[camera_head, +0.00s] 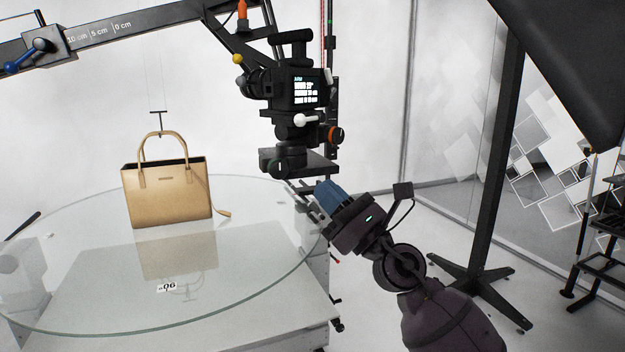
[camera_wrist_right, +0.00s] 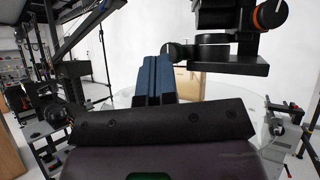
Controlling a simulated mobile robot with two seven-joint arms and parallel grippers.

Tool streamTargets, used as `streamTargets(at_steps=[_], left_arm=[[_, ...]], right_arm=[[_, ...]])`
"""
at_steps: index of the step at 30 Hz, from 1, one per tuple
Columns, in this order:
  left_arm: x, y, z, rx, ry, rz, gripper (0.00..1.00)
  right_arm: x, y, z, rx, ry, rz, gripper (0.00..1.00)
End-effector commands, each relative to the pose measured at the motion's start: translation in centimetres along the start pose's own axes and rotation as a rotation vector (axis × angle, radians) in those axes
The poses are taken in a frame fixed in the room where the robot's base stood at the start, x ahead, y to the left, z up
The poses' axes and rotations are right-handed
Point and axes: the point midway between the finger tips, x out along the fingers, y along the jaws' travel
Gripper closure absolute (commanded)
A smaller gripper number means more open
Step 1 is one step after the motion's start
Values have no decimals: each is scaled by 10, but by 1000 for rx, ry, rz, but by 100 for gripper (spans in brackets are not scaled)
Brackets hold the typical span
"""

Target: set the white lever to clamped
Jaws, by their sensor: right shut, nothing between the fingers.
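The white lever (camera_head: 305,119) is on the black camera mount (camera_head: 288,160), below the lit camera screen. It points roughly sideways, with its rounded white end to the left; I cannot tell its clamp state. My right gripper (camera_head: 324,194) is below and right of the lever, apart from it. Its blue fingers are shut and empty. In the right wrist view the shut fingers (camera_wrist_right: 153,78) point toward the mount's black plate (camera_wrist_right: 220,62). The white lever is not clearly seen there. My left gripper is not in view.
A tan handbag (camera_head: 167,192) is on the round glass turntable (camera_head: 90,290), left of the mount. An orange-ringed knob (camera_head: 335,134) sits right of the lever. A blue lever (camera_head: 30,52) is on the scaled beam. A dark stand (camera_head: 490,180) rises at the right.

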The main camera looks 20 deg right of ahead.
Motion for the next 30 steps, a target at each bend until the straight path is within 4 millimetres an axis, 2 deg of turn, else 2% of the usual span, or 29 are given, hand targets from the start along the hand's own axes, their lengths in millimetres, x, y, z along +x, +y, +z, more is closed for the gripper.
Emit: streamTargets(at_steps=[3,7,25,30], left_arm=[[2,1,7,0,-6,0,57],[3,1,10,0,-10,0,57],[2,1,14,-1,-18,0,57],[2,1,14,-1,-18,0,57]], right_arm=[[-15,3,-2,0,2,0,100],[-22,4,0,-1,1,0,100],[-24,5,1,7,0,0,100],[-24,1,3,132,-15,-21,100]])
